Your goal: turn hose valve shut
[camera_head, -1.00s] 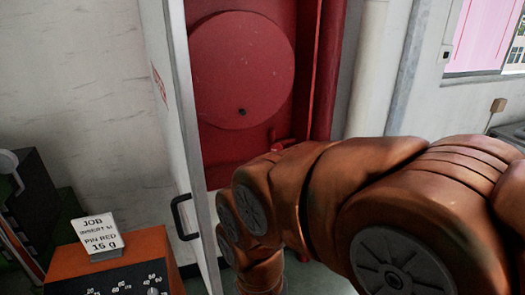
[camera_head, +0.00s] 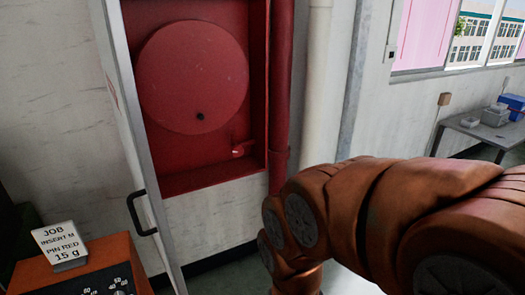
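A red recessed hose cabinet (camera_head: 188,180) is open in the wall, with a large round red hose reel (camera_head: 194,77) inside it. A small red fitting with a pale tip (camera_head: 240,149), which looks like the hose valve, sits at the cabinet's lower right. Its exact handle position is too small to tell. My orange-brown arm reaches across the lower right of the view, below and right of the cabinet, apart from the fitting. My gripper is out of the picture, below the lower edge.
The white cabinet door (camera_head: 130,140) stands open at left with a black handle (camera_head: 139,213). An orange machine (camera_head: 75,277) with a job card (camera_head: 60,243) is at lower left. Red and white pipes (camera_head: 281,90) run right of the cabinet. A grey table (camera_head: 485,130) stands far right.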

